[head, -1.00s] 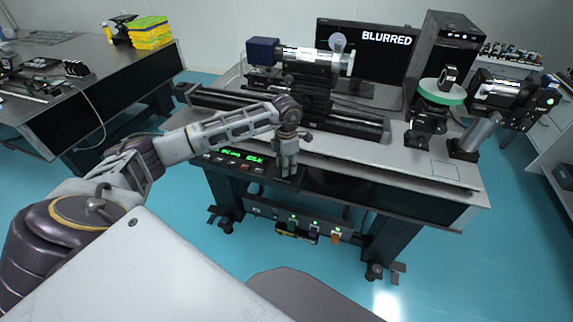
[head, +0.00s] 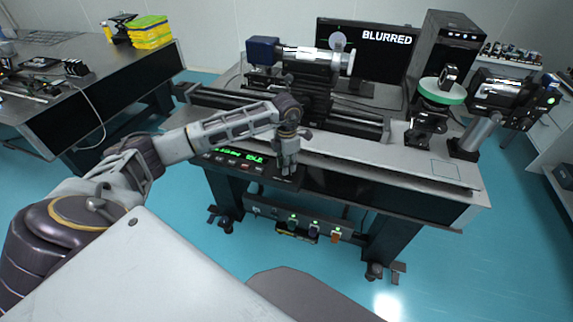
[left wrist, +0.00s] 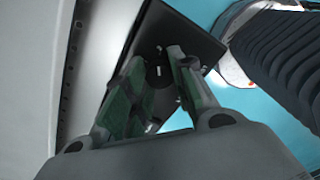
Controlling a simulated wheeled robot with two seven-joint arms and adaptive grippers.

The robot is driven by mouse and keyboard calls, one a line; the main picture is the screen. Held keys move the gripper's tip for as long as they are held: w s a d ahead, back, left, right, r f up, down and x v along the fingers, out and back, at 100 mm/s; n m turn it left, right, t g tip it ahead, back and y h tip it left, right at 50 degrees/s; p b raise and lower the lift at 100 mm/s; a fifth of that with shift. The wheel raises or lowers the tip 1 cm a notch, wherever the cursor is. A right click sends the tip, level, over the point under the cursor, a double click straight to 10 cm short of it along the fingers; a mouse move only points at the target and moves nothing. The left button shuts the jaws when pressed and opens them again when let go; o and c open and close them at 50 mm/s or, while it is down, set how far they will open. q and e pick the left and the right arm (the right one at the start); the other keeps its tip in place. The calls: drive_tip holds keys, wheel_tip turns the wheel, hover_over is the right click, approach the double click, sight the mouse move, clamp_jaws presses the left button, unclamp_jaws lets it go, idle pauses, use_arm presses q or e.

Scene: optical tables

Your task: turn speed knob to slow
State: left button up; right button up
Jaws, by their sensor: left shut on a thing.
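The black control panel (head: 230,160) with green lit readouts and a row of small buttons is on the front edge of the optical table. My left gripper (head: 287,171) points down onto its right end. The left wrist view shows the panel's dark face (left wrist: 185,30) and my left gripper's two fingers (left wrist: 157,62) closed around a dark round knob (left wrist: 157,76) with a small white mark near it. The knob is mostly hidden by the fingers, and its setting cannot be read. In the head view the gripper covers the knob. My right gripper is not in view.
A rail stage with a camera-like tube (head: 310,57) stands behind the panel. A monitor (head: 372,60) reads "BLURRED". A green round mount (head: 442,91) is at the right. A power strip (head: 300,222) hangs below the table. The blue floor in front is clear.

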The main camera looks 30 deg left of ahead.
use_arm(q)
drive_tip(key=shift+n, duration=0.9)
drive_tip(key=shift+n+b, duration=0.3)
drive_tip(key=shift+n, duration=4.4)
drive_tip(key=o, duration=0.8)
drive_tip(key=shift+c, duration=0.2)
drive_tip(key=shift+r, duration=0.75)
wheel_tip(320, 180, up, 10)
drive_tip(key=shift+r, duration=0.25)
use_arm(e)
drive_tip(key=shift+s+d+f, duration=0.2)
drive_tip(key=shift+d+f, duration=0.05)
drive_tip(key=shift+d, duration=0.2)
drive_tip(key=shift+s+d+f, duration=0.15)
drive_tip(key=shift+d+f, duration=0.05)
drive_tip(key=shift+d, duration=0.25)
